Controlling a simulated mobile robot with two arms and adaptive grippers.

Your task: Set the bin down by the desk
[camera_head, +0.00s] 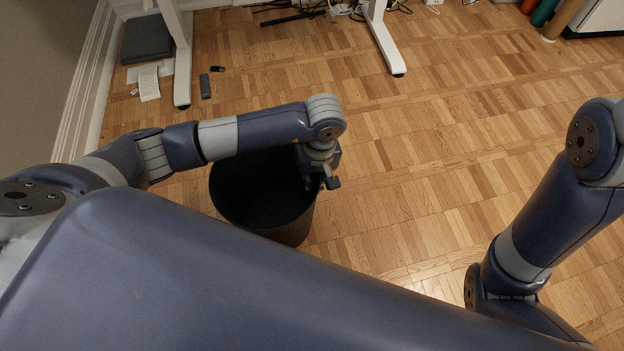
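The black bin (285,229) stands upright in the middle left of the view, partly covered by my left arm. Its dark inside shows no clear contents. My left gripper (322,184) points down at the bin's right rim. One finger shows just outside the rim and the other is dark against the bin, so I cannot tell whether they clamp it. Whether the bin's base touches the floor is hard to tell. The desk shows only by its white legs (383,40) at the top. My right gripper is out of view.
A dark grey box (147,39), papers (149,82) and small dark items (205,86) lie near the left desk leg. Cables (345,9) run along the back. A wall with white skirting is at left. The parquet floor (430,150) right of the bin is clear.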

